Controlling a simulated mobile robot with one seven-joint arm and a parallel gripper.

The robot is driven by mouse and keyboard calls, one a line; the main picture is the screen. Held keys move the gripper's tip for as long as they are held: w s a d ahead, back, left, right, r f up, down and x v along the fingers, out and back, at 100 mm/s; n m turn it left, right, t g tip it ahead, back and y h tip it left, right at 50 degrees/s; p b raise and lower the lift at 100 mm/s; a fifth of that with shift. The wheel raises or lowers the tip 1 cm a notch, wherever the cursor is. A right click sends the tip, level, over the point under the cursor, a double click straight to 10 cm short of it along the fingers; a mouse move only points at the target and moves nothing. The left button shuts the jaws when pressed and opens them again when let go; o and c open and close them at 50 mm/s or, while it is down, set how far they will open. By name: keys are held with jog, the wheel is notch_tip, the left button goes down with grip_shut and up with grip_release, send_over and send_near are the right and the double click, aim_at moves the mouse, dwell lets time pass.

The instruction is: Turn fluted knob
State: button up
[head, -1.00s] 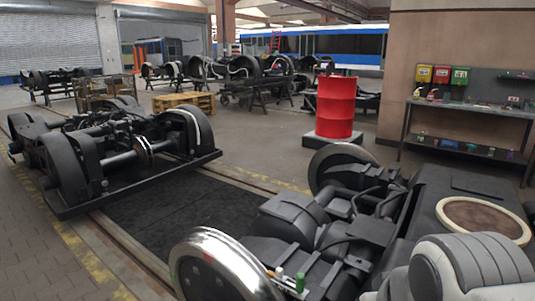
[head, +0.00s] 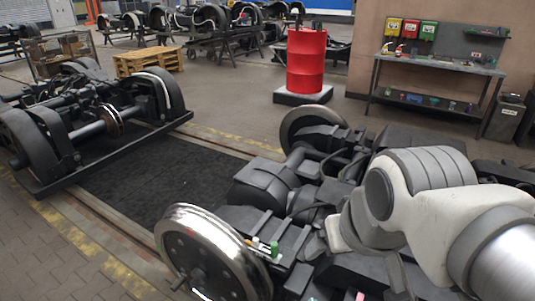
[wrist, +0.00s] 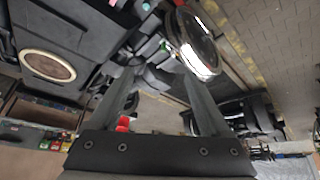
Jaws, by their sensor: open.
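I cannot make out a fluted knob in either view. A dark bogie (head: 268,185) with a bright steel wheel (head: 208,250) fills the near part of the head view. A small white-capped bottle (head: 255,243) and a green one (head: 274,249) stand on it beside the wheel. In the wrist view my gripper (wrist: 160,76) is open and empty, its two fingers spread apart. The same bogie's wheel (wrist: 195,45) shows past the fingers, tilted in that view. In the head view my arm covers the right part of the bogie.
A second bogie (head: 95,125) stands at the left beyond a dark floor mat (head: 150,180). A red drum (head: 306,60) stands on a low base. A shelf bench (head: 435,65) with small items is against the wall. The tiled floor around is open.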

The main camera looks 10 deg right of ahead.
jog(key=w+d+f+n+g+h+b, duration=0.1)
jog(key=w+d+f+n+g+b, duration=0.2)
jog(key=w+f+n, duration=0.45)
jog(key=w+d+f+n+h+b, duration=0.1)
jog(key=w+d+f+n+b, duration=0.1)
jog(key=w+f+n+b, duration=0.5)
jog(key=w+d+f+n+g+b, duration=0.1)
jog(key=w+f+n+b, duration=0.1)
jog(key=f, duration=1.3)
jog(key=w+d+f+n+y+b, duration=0.1)
jog(key=f+b, duration=0.4)
jog(key=f, duration=1)
jog(key=w+d+f+n+g+y+b, duration=0.1)
jog(key=w+f+n+b, duration=0.2)
jog(key=f, duration=1.2)
jog(key=shift+w+d+f+g+b, duration=0.15)
jog(key=shift+w+f+b, duration=0.1)
jog(key=shift+w, duration=0.45)
jog(key=shift+w+d+f+g+b, duration=0.15)
jog(key=shift+w+b, duration=0.05)
jog(key=shift+w, duration=0.45)
grip_shut()
